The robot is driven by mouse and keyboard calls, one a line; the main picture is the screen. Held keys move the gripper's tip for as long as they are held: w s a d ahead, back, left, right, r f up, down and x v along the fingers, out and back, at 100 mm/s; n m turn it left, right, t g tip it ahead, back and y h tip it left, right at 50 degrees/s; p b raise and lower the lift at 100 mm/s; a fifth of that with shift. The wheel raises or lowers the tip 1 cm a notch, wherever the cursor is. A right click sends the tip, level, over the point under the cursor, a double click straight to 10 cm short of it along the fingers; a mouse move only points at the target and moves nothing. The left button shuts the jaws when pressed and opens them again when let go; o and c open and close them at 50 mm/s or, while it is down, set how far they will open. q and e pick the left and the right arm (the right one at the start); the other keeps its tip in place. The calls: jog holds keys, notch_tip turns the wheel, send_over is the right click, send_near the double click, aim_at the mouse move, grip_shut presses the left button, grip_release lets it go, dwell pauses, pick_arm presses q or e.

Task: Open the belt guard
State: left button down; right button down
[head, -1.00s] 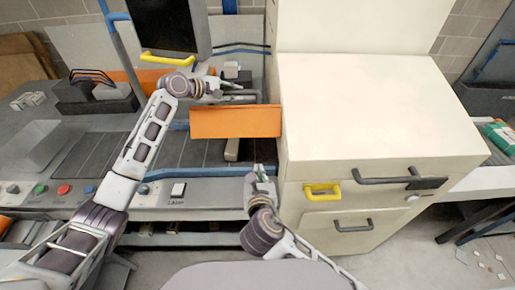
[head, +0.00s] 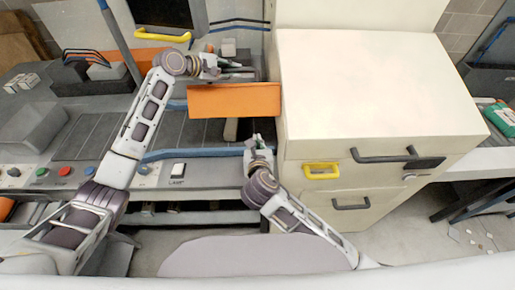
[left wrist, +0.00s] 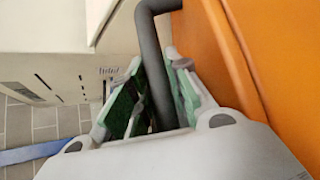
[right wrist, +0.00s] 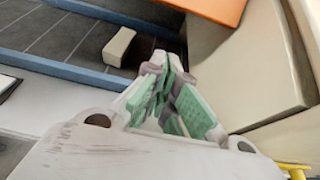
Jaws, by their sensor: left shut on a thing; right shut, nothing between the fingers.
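The belt guard (head: 233,101) is an orange panel over the dark slatted conveyor, left of the cream cabinet. Its face also fills the right of the left wrist view (left wrist: 205,60), and its edge shows at the top of the right wrist view (right wrist: 215,8). My left gripper (head: 245,73) is behind the panel's top edge in the head view. In the left wrist view its green-padded fingers (left wrist: 155,95) are shut on a grey bar handle (left wrist: 150,40) beside the panel. My right gripper (head: 259,142) is shut and empty, below the panel and beside the cabinet.
The cream cabinet (head: 375,90) stands close on the right, with grey handles and a yellow handle (head: 322,171) on its front. A pale block (right wrist: 120,46) lies on the conveyor below the guard. A blue rail (head: 195,152) and a button panel (head: 90,175) run along the front.

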pick_arm(q)
jog(key=shift+r, duration=0.1)
pick_arm(e)
jog(key=w+r, duration=0.1)
jog(key=w, duration=0.5)
jog(key=shift+r, duration=0.4)
jog(key=shift+r, duration=0.1)
